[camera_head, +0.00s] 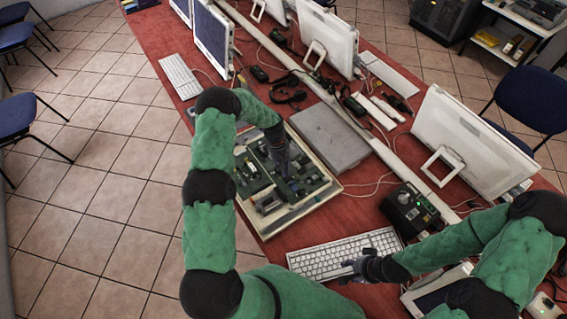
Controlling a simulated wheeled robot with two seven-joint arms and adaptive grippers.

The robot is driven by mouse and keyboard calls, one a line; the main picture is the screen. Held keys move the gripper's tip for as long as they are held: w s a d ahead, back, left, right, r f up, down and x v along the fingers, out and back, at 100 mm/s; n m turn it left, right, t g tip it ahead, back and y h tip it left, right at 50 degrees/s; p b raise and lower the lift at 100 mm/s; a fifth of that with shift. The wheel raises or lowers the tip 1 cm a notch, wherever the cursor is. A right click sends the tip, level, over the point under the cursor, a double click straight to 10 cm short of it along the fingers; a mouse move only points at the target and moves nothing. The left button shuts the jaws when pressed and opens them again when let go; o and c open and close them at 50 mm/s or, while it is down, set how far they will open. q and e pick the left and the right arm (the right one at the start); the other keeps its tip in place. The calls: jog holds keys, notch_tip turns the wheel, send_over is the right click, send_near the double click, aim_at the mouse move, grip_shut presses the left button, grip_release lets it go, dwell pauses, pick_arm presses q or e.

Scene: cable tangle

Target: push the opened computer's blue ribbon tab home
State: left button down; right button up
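The opened computer (268,229) lies flat on the red table, a pale tray-like case with green circuit boards inside. My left gripper (286,172) points down over the boards in its upper right part. Its fingers are small and dark here, and I cannot tell whether they are open or touching anything. A small bluish patch (294,184) shows just below the fingertips; I cannot tell for sure whether it is the blue ribbon tab. My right gripper (346,271) is over the right part of a white keyboard (322,261), away from the computer; its finger state is unclear.
A grey flat panel (328,137) lies right behind the computer. A black box (409,209) with a knob stands to the right. White monitors (462,145), cables and a headset (288,92) crowd the far side. Bare red table (300,236) shows between computer and keyboard.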

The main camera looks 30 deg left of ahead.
aim_at(290, 183)
pick_arm(q)
jog(key=shift+x, duration=1.2)
jog(key=shift+s, duration=0.1)
jog(key=shift+s+d, duration=0.2)
jog(key=shift+d, duration=0.25)
jog(key=shift+s+d, duration=0.25)
jog(key=shift+d, duration=0.15)
jog(key=p+v, duration=0.4)
jog(key=v, duration=0.6)
pick_arm(e)
jog(key=r, duration=0.1)
jog(key=w+r, duration=0.1)
jog(key=r, duration=0.1)
jog(key=w+a+r, duration=0.1)
jog(key=shift+r, duration=0.2)
dwell(0.4)
